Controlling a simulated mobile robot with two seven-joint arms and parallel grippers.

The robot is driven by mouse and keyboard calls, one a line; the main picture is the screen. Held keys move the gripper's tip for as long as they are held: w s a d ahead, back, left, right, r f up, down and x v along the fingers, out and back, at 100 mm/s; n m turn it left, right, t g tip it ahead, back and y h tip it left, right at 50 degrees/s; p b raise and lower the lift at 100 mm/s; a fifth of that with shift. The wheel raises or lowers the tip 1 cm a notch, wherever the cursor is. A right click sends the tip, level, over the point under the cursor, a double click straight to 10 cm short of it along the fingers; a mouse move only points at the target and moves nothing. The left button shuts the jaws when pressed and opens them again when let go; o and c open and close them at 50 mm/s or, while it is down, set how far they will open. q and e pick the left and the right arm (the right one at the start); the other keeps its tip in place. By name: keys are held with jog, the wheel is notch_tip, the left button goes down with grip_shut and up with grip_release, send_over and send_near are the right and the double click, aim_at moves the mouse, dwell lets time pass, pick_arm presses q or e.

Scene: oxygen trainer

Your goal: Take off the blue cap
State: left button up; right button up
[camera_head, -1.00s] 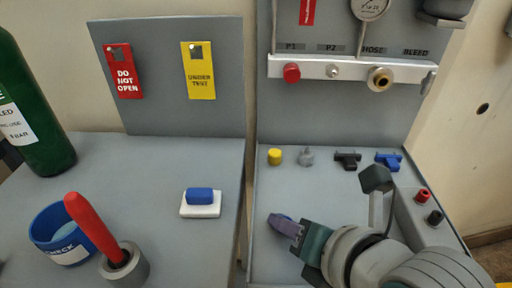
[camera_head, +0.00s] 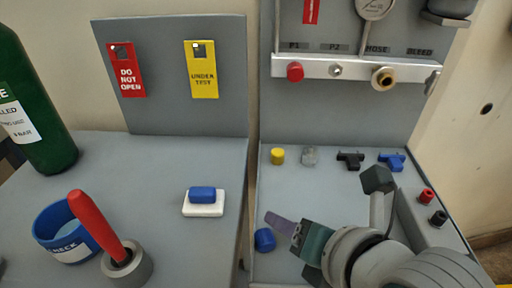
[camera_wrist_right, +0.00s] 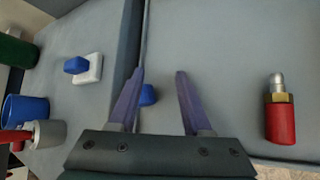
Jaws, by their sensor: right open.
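A small blue cap (camera_head: 264,240) lies on the right-hand grey worktop near its left edge in the head view. It also shows in the right wrist view (camera_wrist_right: 148,95), partly hidden by the left finger. My right gripper (camera_head: 278,222) is open and empty, with its purple fingers just above and beside the cap. The right wrist view shows the two fingertips (camera_wrist_right: 160,74) spread apart, with the cap seen between them, closer to the left one. The P2 fitting (camera_head: 335,71) on the silver manifold is bare metal, beside a red cap (camera_head: 295,72) under P1. My left gripper is out of view.
A yellow cap (camera_head: 277,156), a grey piece (camera_head: 310,156), a black valve (camera_head: 350,160) and a blue valve (camera_head: 392,161) stand at the worktop's back. A red cylinder (camera_wrist_right: 280,119) with a brass collar lies at right in the wrist view. A gap separates the worktops.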

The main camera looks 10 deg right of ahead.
jog(key=shift+s+d+f, duration=0.2)
jog(key=shift+f, duration=0.05)
jog(key=shift+s+r, duration=0.1)
jog(key=shift+r, duration=0.1)
jog(key=p+v, duration=0.3)
jog(key=v, duration=0.5)
jog(key=shift+s+r+p, duration=0.15)
jog(key=shift+r+p, duration=0.15)
jog(key=shift+r, duration=0.15)
jog(key=shift+s+r, duration=0.25)
